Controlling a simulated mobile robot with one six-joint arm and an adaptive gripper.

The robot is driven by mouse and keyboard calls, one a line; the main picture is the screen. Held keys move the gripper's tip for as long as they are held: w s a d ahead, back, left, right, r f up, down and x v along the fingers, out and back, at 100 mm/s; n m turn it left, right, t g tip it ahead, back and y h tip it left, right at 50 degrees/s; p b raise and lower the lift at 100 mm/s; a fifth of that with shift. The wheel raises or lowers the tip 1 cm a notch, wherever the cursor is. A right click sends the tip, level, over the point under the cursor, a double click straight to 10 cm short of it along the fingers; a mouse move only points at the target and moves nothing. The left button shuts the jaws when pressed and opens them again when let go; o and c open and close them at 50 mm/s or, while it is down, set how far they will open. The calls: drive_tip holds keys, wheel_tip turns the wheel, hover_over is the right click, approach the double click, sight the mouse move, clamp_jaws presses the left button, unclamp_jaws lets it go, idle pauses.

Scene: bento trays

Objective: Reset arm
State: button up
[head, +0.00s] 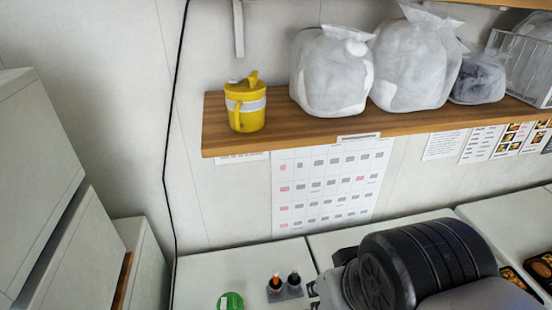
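My arm (415,265) shows at the lower right as a black ribbed joint with grey links, above the white counter. Small dark grey parts at its left edge may belong to my gripper. Its fingertips do not show clearly, so I cannot tell whether it is open, shut or holding anything. The arm hides part of the counter behind it.
A small dark holder with two bottles (284,285) and a green round item (230,301) are on the white counter (205,268), left of my arm. A wooden shelf (280,135) above carries a yellow cup (245,106) and white bags (332,72). Food trays (541,268) sit far right.

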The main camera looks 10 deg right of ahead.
wheel_tip(320, 180, down, 27)
drive_tip(key=b, duration=2.6)
drive_tip(key=shift+f, duration=0.2)
drive_tip(key=shift+a, duration=0.15)
